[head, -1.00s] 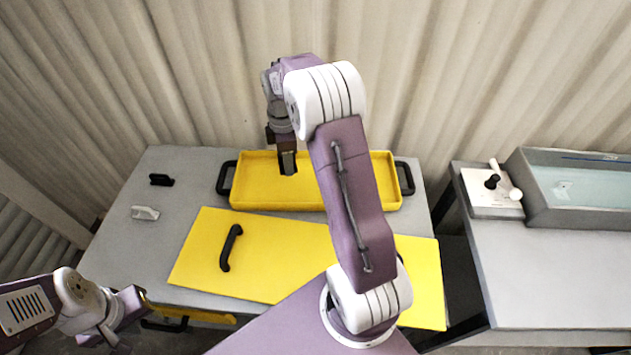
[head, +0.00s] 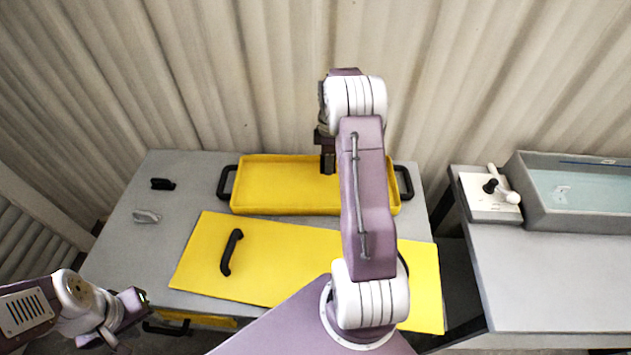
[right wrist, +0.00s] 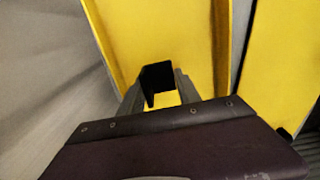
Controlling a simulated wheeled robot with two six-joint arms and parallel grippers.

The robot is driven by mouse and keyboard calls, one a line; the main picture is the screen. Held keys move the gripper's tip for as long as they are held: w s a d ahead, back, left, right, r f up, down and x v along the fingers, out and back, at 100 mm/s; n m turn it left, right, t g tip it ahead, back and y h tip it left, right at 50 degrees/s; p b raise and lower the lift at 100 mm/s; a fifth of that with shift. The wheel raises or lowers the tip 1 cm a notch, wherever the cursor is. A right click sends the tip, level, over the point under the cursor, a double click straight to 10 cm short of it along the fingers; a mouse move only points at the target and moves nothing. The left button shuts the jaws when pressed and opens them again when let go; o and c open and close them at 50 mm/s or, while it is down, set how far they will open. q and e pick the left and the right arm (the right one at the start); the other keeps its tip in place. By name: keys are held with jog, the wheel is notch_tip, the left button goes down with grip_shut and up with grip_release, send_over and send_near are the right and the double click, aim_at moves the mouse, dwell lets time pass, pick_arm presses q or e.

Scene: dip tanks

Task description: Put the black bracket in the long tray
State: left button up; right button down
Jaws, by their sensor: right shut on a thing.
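The long tray (head: 300,207) is yellow with black end handles and stands at the back of the grey table. My right gripper (head: 328,165) is over the tray, right of its middle, pointing down. In the right wrist view its fingers (right wrist: 157,95) are shut on the black bracket (right wrist: 157,78), a dark angular piece, with the yellow tray floor behind it. In the head view the bracket is hard to tell from the dark fingers. My left gripper (head: 138,300) is low at the left, by the table's front edge, away from the tray; its jaws are unclear.
A yellow lid (head: 290,262) with a black handle (head: 231,252) lies in front of the tray. A small black piece (head: 162,184) and a small grey piece (head: 146,216) lie at the table's left. A water tank (head: 580,190) and a white lever box (head: 488,200) stand on the right table.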

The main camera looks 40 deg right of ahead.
send_over(315, 186)
notch_tip(315, 186, down, 3)
jog(key=shift+s+r, duration=0.1)
jog(key=shift+r, duration=0.05)
jog(key=shift+f, duration=2)
jog(key=c, duration=0.9)
grip_release()
jog(key=shift+f, duration=0.1)
jog(key=shift+o, duration=0.2)
notch_tip(315, 186, up, 12)
jog(key=s+a+m+t, duration=0.1)
jog(key=s+a+m, duration=1)
jog(key=s+a, duration=0.5)
jog(key=a, duration=0.3)
jog(key=shift+s+a+f, duration=0.15)
jog(key=shift+s+f, duration=0.1)
jog(key=shift+s, duration=0.1)
